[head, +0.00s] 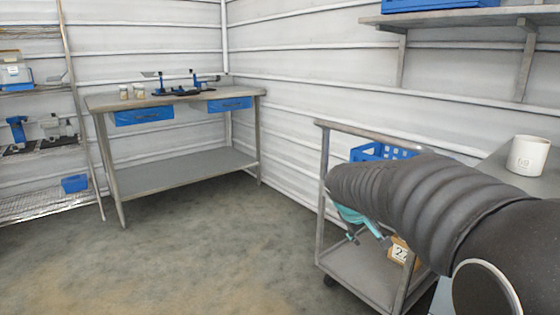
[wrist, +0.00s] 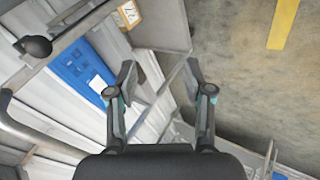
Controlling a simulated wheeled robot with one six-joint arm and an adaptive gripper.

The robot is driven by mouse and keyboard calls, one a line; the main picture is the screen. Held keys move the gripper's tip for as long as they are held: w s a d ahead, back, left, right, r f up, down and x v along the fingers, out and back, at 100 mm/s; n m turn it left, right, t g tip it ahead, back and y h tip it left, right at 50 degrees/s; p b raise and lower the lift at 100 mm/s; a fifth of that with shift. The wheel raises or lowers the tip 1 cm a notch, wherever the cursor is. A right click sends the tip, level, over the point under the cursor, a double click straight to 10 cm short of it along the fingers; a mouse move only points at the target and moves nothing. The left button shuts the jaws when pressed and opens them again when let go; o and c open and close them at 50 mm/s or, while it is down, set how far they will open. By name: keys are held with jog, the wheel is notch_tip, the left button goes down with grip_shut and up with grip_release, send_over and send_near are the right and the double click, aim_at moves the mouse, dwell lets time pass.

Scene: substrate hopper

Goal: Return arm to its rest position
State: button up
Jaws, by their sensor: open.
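My arm, in a black ribbed sleeve, reaches in from the lower right of the head view, across the front of a grey cart (head: 365,272). My gripper (wrist: 158,72) shows in the wrist view with its two fingers spread apart and nothing between them. In the head view only teal and grey parts of the gripper (head: 358,222) show below the sleeve, beside the cart; the rest is hidden by the arm.
A blue crate (head: 372,151) sits on the cart's upper level, and a numbered cardboard box (head: 402,252) on its lower shelf. A white cup (head: 528,155) stands at right. A workbench (head: 180,172) and wire shelving (head: 40,205) stand further back. The floor (head: 215,255) between is clear.

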jog(key=s+a+f+m+y, duration=0.1)
jog(key=s+a+m+y, duration=0.1)
jog(key=s, duration=1.3)
jog(key=s+a+f+m+y, duration=0.1)
jog(key=s+a+m+y, duration=0.1)
jog(key=s, duration=1.3)
jog(key=shift+s+a+m+y, duration=0.35)
jog(key=shift+a+m+y, duration=0.05)
jog(key=shift+a, duration=0.3)
jog(key=shift+c, duration=0.3)
